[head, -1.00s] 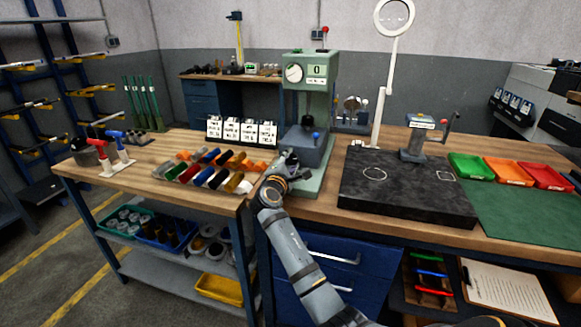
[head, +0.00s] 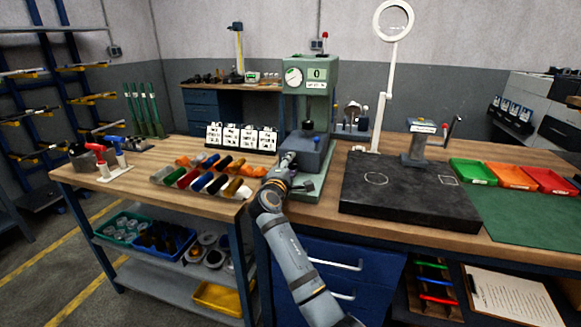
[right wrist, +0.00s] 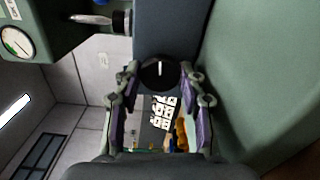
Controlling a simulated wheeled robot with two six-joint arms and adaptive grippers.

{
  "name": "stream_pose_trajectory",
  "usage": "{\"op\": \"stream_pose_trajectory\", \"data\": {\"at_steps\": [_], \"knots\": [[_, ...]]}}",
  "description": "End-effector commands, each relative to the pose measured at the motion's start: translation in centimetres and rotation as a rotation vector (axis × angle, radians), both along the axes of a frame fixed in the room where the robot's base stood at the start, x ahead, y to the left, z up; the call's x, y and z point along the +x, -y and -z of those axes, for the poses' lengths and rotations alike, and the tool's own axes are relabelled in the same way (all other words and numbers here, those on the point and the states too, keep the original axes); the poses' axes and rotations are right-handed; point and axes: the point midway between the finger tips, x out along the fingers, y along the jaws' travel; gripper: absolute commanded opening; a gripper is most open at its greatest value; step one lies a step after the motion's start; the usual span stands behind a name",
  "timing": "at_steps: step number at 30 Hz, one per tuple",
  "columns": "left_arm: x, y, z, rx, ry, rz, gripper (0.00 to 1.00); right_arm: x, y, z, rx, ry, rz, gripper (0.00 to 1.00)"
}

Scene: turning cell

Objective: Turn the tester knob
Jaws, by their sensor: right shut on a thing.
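The green tester (head: 325,75) stands on the bench with a round dial and a display reading 0. It has a grey-blue lower block (head: 312,152) on a green base. The tester knob (right wrist: 160,73) is black and round with a white mark, which points along the picture's vertical in the right wrist view. My right gripper (right wrist: 162,82) is shut on the knob, with one finger at each side of it. In the head view my right gripper (head: 287,163) is at the left front of the block and hides the knob. My left gripper is out of view.
Several coloured cylinders (head: 203,183) lie on the bench just left of my right arm. A black plate (head: 405,207) lies to the right, below a magnifier lamp (head: 393,20). White cards (head: 242,140) stand behind. Red, orange and green trays (head: 512,177) are far right.

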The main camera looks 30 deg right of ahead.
Motion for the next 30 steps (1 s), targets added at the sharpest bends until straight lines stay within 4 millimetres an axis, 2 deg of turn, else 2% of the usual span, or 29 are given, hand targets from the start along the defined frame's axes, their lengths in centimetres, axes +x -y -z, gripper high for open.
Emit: {"op": "stream_pose_trajectory", "data": {"at_steps": [3, 4, 9, 20, 30], "knots": [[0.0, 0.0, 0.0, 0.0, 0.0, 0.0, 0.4, 0.0, 0.0, 0.0, -0.001, -0.001, 0.0, 0.09], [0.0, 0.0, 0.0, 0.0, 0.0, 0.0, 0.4, 0.0, 0.0, 0.0, -0.001, -0.001, 0.0, 0.43], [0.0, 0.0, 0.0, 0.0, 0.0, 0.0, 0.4, 0.0, 0.0, 0.0, 0.0, -0.001, 0.0, 0.63], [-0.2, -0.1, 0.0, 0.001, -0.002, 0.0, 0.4, -0.2, -0.4, 0.4, 0.003, -0.006, 0.0, 0.63], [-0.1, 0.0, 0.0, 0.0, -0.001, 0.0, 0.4, -3.8, -4.6, 0.3, 0.006, -0.004, -0.002, 0.63]]}}
